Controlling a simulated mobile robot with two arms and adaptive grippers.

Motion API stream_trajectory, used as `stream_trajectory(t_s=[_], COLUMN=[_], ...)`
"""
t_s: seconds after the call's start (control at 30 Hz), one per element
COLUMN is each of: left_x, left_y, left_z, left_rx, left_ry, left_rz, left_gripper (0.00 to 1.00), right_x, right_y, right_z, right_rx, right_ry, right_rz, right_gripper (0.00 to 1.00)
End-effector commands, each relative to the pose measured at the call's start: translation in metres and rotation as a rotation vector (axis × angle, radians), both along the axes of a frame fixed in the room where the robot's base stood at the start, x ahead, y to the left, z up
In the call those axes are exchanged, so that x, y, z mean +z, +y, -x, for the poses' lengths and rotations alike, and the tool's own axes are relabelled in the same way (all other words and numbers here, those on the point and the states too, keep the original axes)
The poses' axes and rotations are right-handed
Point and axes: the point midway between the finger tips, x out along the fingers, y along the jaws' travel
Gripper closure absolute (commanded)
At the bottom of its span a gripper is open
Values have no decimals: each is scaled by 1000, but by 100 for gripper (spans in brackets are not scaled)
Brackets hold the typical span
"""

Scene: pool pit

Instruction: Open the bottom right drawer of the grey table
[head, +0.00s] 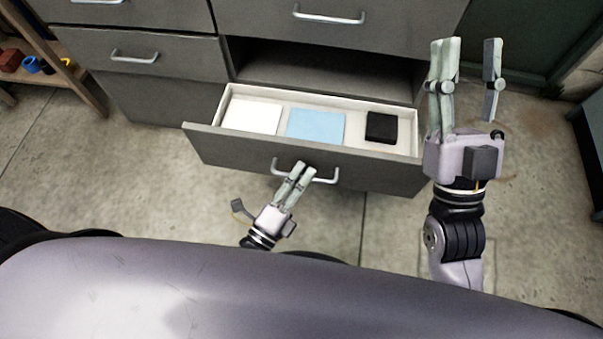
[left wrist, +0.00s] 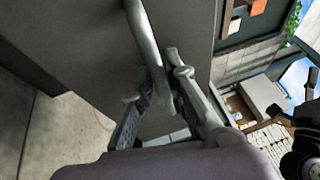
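The grey table (head: 165,100) has drawers with silver handles. Its bottom right drawer (head: 225,150) is pulled well out, and inside lie a white flat item (head: 252,116), a light blue flat item (head: 316,126) and a black square item (head: 381,127). My left gripper (head: 301,172) is at the drawer's handle (head: 327,178). In the left wrist view the handle (left wrist: 146,40) runs between the two close fingers, which appear shut on it. My right gripper (head: 468,62) is open and empty, raised at the right of the drawer.
An upper right drawer (head: 285,25) and a left drawer (head: 170,60) are shut. A dark gap (head: 320,75) shows above the open drawer. A wooden shelf (head: 60,65) with small coloured items stands at the left. The concrete floor (head: 90,170) is bare left of the drawer.

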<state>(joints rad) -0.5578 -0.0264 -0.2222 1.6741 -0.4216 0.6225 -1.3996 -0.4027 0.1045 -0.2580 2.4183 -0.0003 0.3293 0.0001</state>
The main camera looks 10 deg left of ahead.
Motion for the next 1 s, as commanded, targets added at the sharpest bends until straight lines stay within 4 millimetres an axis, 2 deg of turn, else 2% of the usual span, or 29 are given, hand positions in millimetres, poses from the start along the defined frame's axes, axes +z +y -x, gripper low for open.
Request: stream_trajectory(t_s=[0.3, 0.43, 0.57, 0.8, 1.0], left_x=[1, -1, -5, -15, -19], left_y=[0, 3, 11, 32, 43], left_z=[0, 9, 29, 76, 102], left_rx=[0, 0, 0, -1, 0], left_ry=[-1, 1, 2, 3, 1], left_rz=[2, 2, 1, 0, 1], left_gripper=[82, 82, 82, 82, 82], right_x=[0, 0, 0, 0, 0], right_y=[0, 0, 0, 0, 0], right_z=[0, 0, 0, 0, 0], right_rx=[1, 1, 1, 1, 1], right_ry=[0, 0, 0, -1, -1], right_rz=[-1, 0, 0, -1, -1], right_gripper=[60, 60, 60, 60, 60])
